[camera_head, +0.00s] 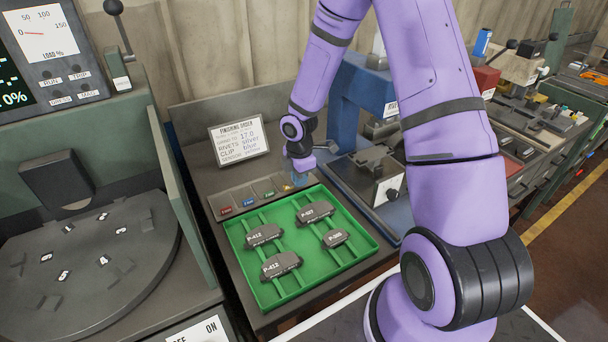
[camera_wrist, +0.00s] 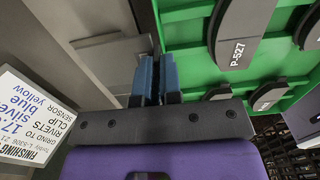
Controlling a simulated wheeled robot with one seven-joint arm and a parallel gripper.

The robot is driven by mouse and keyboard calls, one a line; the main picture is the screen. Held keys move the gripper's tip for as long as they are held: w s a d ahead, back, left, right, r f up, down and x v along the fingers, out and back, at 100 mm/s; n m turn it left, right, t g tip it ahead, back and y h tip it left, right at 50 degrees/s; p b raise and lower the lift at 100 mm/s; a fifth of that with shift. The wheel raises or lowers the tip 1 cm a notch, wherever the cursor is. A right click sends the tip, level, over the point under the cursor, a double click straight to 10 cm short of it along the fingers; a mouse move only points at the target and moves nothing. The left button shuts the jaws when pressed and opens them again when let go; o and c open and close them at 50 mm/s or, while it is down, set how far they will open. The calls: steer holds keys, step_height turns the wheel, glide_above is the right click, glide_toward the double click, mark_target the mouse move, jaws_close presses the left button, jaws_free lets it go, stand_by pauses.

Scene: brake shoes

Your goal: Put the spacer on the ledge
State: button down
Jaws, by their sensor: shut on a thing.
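My gripper (camera_head: 299,179) is low over the back right corner of the green tray, by the right end of the grey strip (camera_head: 238,192) behind it. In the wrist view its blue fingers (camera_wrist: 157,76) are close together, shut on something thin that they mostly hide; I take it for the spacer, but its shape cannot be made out. A flat grey piece (camera_wrist: 112,58) shows just left of the fingers; I cannot tell whether it touches them. I cannot make out for sure which surface is the ledge.
The green tray (camera_head: 254,276) holds several dark brake shoes with white labels. Small coloured pieces lie along the grey strip. A finishing order sign (camera_head: 239,143) stands behind. A blue press (camera_head: 352,95) is at the right, a round grey turntable (camera_head: 95,295) at the left.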

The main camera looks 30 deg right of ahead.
steer(key=w+d, duration=0.2)
steer(key=d, duration=0.1)
steer(key=w+d, duration=0.2)
steer(key=shift+f, duration=0.3)
steer(key=shift+w+d+f, duration=0.1)
steer(key=shift+f, duration=0.8)
steer(key=shift+w+d+f, duration=0.1)
steer(key=shift+f, duration=0.75)
steer(key=shift+f, duration=0.1)
steer(key=c, duration=1.3)
jaws_free()
